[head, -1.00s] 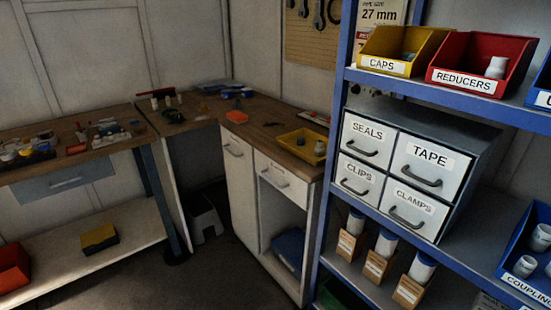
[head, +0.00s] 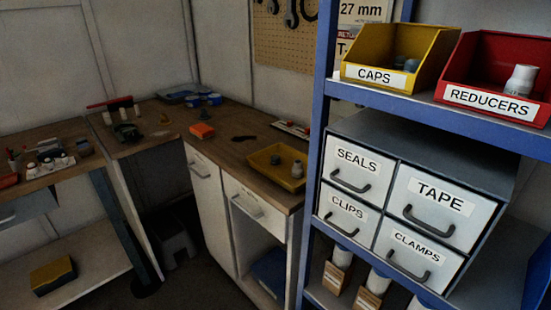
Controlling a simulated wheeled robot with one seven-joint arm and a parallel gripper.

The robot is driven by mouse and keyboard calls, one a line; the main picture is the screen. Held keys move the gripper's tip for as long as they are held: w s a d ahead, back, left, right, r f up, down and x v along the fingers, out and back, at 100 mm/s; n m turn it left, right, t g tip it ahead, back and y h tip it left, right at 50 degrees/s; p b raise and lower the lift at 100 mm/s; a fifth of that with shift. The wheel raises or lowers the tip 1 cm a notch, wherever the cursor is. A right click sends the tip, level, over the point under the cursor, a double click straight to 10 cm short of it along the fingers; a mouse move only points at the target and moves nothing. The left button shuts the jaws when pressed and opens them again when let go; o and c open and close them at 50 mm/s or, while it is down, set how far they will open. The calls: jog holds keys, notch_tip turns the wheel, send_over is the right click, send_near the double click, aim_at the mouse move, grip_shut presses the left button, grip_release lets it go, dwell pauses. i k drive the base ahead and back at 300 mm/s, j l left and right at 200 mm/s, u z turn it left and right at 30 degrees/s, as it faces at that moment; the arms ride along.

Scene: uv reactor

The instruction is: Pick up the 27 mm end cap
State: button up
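A yellow bin labelled CAPS (head: 377,77) stands on the upper shelf of the blue rack. Small grey-blue pieces, likely caps (head: 410,64), lie inside it; their size cannot be read. A yellow tray (head: 264,165) on the wooden bench holds a pale fitting (head: 297,169) and a smaller dark piece (head: 275,159). I cannot tell whether either is the 27 mm end cap. A wall sign (head: 361,12) reads 27 mm, partly cut off. My gripper is not in view.
A red REDUCERS bin (head: 492,102) stands right of the CAPS bin. Below is a grey drawer cabinet (head: 406,202) labelled SEALS, TAPE, CLIPS and CLAMPS. The blue rack post (head: 317,140) stands between bench and shelves. An orange box (head: 202,131) and tools lie on the bench (head: 225,148).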

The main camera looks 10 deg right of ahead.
aim_at(274, 158)
jog(key=i+j+z, duration=0.15)
jog(key=i+j, duration=0.25)
jog(key=i+j+z, duration=0.1)
jog(key=i+j, duration=0.3)
jog(key=i+j+z, duration=0.15)
jog(key=i+j, duration=0.2)
jog(key=j, duration=0.3)
